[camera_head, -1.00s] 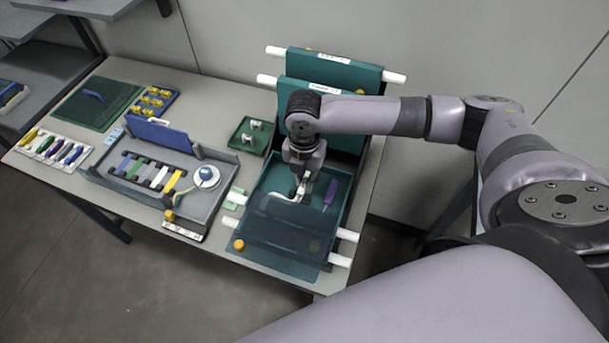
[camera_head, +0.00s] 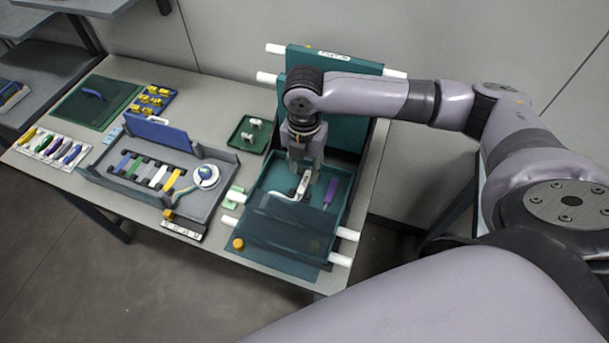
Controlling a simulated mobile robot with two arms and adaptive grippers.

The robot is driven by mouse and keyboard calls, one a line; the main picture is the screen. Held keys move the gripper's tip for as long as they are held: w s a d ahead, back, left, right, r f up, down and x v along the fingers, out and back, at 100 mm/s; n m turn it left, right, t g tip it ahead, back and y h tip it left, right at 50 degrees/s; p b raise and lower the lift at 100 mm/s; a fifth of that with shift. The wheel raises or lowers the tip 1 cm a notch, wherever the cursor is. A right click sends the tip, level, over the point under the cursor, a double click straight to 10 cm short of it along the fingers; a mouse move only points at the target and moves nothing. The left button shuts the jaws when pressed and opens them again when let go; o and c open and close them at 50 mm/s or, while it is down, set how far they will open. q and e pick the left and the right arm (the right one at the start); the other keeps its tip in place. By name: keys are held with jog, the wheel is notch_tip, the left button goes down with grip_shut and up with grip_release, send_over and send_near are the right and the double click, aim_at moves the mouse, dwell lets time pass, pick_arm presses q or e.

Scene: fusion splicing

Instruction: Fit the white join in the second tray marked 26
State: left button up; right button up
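My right gripper (camera_head: 303,166) is above the open teal tray (camera_head: 338,204) at the front of the tray stack. Its fingers are spread apart and look empty. A white join (camera_head: 301,189) lies in that tray, just below the fingertips, apart from them. A purple piece (camera_head: 330,193) lies in the same tray, to the right of the join. Two more teal trays stand tilted up behind, with white labels (camera_head: 334,54) too small to read here. I cannot read which tray is marked 26. My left gripper is not in view.
A grey splicing unit (camera_head: 206,203) with coloured strips and a white round part (camera_head: 206,176) stands left of the trays. A small green tray (camera_head: 234,142) holds white pieces. A green mat (camera_head: 72,108), yellow parts (camera_head: 150,101) and coloured tools (camera_head: 51,146) lie further left.

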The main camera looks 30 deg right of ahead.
aim_at(304, 181)
notch_tip(304, 181, up, 9)
jog(key=b, duration=0.1)
jog(key=shift+f, duration=0.15)
jog(key=shift+f, duration=0.1)
dwell(0.4)
